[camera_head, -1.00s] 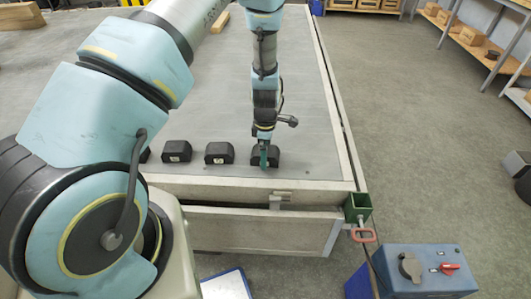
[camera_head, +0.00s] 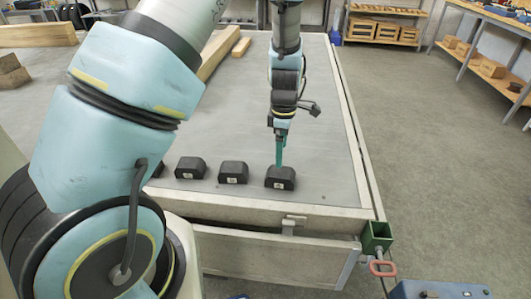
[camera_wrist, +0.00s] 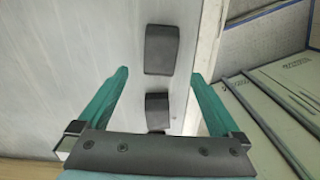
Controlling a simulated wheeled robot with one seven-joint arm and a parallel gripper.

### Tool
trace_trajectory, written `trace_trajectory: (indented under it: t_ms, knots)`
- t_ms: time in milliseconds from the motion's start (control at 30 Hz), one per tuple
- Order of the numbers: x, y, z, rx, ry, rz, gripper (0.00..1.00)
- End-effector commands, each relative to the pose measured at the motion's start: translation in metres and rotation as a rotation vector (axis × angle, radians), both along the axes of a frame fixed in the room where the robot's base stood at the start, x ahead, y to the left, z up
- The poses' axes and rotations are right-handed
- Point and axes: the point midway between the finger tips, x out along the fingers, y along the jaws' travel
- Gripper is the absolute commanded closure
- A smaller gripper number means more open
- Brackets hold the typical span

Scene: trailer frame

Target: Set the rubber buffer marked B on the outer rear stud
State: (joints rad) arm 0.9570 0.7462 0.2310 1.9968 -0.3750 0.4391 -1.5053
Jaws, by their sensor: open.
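Several black rubber buffers stand in a row along the near edge of the grey deck: the rightmost buffer (camera_head: 280,178), a middle one (camera_head: 233,173), another (camera_head: 190,167), and one partly hidden by my arm. Each has a small pale label that is too small to read, so I cannot tell which is B. My gripper (camera_head: 279,163) points down at the rightmost buffer, its green fingertips at or just above its top. In the wrist view, the open fingers (camera_wrist: 160,75) are empty, with buffers (camera_wrist: 161,48) (camera_wrist: 157,104) showing in line between them. I cannot make out the outer rear stud.
Wooden beams (camera_head: 215,55) lie farther back. A blue box (camera_head: 438,290) stands at lower right.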

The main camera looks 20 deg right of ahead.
Motion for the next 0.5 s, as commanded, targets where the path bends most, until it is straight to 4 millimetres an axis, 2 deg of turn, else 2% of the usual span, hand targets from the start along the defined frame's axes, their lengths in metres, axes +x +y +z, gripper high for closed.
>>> trace_trajectory:
  t_ms: [167, 267, 367, 500]
  knots:
    - [0.001, 0.002, 0.004, -0.001, 0.0, -0.004, 0.0]
    - [0.008, 0.018, 0.016, -0.01, -0.001, -0.047, 0.0]
    - [0.018, 0.056, 0.042, -0.03, -0.009, -0.161, 0.0]
    - [0.023, 0.134, 0.088, -0.05, -0.042, -0.422, 0.0]
